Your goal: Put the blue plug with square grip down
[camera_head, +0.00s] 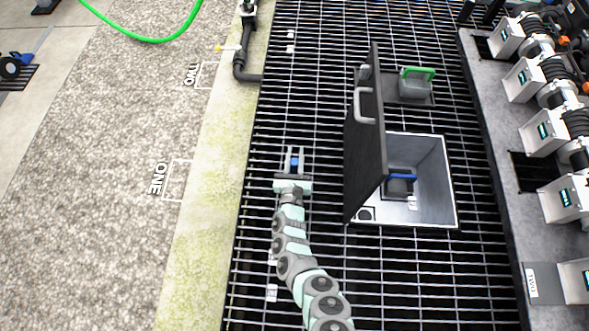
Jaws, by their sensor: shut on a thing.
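My gripper (295,152) is in the middle of the camera view, over the dark grating (325,290). Its two fingers point away from the camera and are shut on a small blue thing, the blue plug (295,161). The fingers hide part of the plug, and its square grip is too small to make out. I cannot tell whether the plug touches the grating or is held above it.
Right of my gripper stands an open tote (436,178) with its dark lid (367,150) upright. A blue-handled item (400,186) lies inside. A green-handled item (415,86) sits behind. White units (538,130) line the right ledge. Grating left of the lid is mostly clear.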

